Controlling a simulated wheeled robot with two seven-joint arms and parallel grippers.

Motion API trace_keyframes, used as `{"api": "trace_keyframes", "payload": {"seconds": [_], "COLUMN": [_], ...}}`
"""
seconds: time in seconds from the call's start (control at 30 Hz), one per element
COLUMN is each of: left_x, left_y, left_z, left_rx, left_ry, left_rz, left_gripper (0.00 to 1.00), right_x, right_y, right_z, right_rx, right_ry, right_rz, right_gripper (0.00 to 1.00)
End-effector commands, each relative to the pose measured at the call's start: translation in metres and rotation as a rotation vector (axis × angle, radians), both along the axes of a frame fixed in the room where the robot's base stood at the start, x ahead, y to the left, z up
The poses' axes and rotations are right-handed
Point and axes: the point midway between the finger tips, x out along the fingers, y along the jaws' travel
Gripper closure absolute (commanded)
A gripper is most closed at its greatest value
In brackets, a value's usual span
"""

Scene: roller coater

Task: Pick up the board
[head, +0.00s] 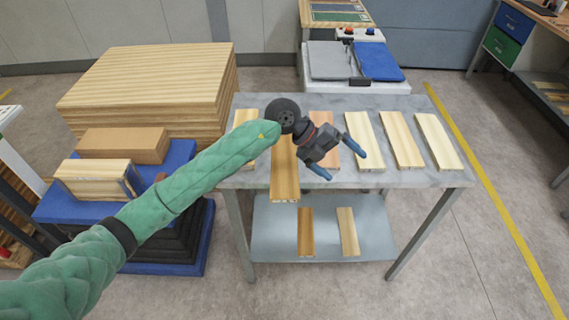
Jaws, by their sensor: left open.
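Several wooden boards lie side by side on a grey metal table (420,179). An orange-brown board (285,182) sticks out past the table's front edge, and my left wrist hides its far end. To its right are a pinkish board (345,155), partly hidden by my left gripper, and pale boards (364,138) (401,138) (439,140). Another board (248,152) at the left is partly behind my arm. My left gripper (341,161) is open and empty over the pinkish board, its blue fingertips apart. I cannot tell its height above it. My right gripper is out of view.
Two boards (306,232) (348,232) lie on the lower shelf (275,240). A large stack of wood (150,75) and blue platform (75,211) stand at left. A machine with a blue panel (378,62) stands behind the table. Floor at right is clear.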

Motion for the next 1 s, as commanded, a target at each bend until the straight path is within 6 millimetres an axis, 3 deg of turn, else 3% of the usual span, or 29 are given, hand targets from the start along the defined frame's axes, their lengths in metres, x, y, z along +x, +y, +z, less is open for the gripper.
{"api": "trace_keyframes", "payload": {"seconds": [0.2,0.43,0.6,0.7,1.0], "left_x": [0.057,0.096,0.103,0.104,0.103], "left_y": [0.071,0.13,0.144,0.144,0.143], "left_z": [-0.025,-0.018,-0.019,-0.027,-0.042], "left_rx": [0.509,0.834,0.905,0.907,0.904], "left_ry": [-0.102,-0.154,-0.161,-0.162,-0.162], "left_rz": [0.043,0.139,0.166,0.168,0.167], "left_gripper": [0.0,0.0,0.0,0.0,0.0], "right_x": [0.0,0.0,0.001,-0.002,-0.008], "right_y": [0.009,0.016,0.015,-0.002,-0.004], "right_z": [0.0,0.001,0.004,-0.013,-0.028], "right_rx": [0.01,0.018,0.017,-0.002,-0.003], "right_ry": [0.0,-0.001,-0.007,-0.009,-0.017], "right_rz": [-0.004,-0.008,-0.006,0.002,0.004], "right_gripper": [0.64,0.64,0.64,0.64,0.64]}}
